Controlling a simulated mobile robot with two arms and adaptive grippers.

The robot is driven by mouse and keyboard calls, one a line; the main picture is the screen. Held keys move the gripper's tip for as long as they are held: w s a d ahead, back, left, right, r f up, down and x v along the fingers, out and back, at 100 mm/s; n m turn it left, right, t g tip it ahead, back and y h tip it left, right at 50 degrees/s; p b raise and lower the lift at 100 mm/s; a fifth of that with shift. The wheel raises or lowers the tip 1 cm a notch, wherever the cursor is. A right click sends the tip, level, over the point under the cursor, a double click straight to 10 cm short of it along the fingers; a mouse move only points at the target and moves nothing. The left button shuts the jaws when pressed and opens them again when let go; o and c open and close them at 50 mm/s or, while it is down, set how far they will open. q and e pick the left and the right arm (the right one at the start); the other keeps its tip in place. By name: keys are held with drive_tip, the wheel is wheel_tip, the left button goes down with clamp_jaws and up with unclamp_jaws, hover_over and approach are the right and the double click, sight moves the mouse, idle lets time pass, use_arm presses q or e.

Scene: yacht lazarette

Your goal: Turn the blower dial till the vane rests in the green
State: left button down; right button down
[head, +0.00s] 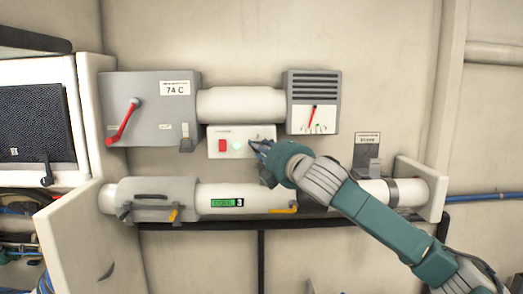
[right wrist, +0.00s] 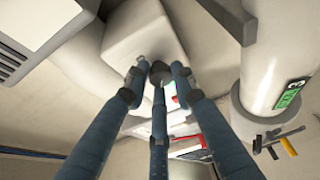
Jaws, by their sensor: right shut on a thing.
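The white control panel (head: 215,150) has a red switch (head: 222,145) and a small lit green lamp (head: 238,145). My right gripper (head: 260,148) covers the panel's right end, where the dial is hidden in the head view. In the right wrist view, my right gripper (right wrist: 158,76) has its fingers closed around a small dark knob (right wrist: 160,72), which looks like the blower dial. The vane gauge (head: 312,101) has a red vane (head: 311,117). Its lower tip appears left of a small green mark (head: 318,126); the exact gap is too small to judge. My left gripper is out of view.
A grey box (head: 150,105) with a red lever (head: 123,121) and a 74 C label (head: 175,88) is at left. A white duct (head: 240,105) joins it to the gauge. Below runs a white pipe (head: 270,199) with yellow handles. An open white door (head: 85,240) stands lower left.

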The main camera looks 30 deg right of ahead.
drive_tip(key=shift+f, duration=0.2)
drive_tip(key=shift+a+f+m+b, duration=0.15)
drive_tip(key=shift+m+b, duration=0.15)
drive_tip(key=shift+b, duration=0.35)
drive_tip(key=m+b, duration=0.2)
drive_tip(key=b, duration=0.1)
drive_tip(key=m+t+h+b, duration=0.1)
drive_tip(key=m+b, duration=0.2)
drive_tip(key=f+m+t+h+b, duration=0.1)
drive_tip(key=m+b, duration=0.2)
drive_tip(key=shift+w+a, duration=0.1)
drive_tip(key=shift+w, duration=0.05)
drive_tip(key=shift+r+m+t+h+b, duration=0.15)
drive_tip(key=shift+m+h+b, duration=0.4)
drive_tip(key=shift+m+b, duration=0.55)
drive_tip(key=shift+m+t+h+b, duration=0.25)
drive_tip(key=shift+m+h+b, duration=0.45)
drive_tip(key=shift+m, duration=0.7)
drive_tip(key=shift+r, duration=0.1)
drive_tip(key=c, duration=1.5)
unclamp_jaws()
drive_tip(key=shift+o, duration=0.2)
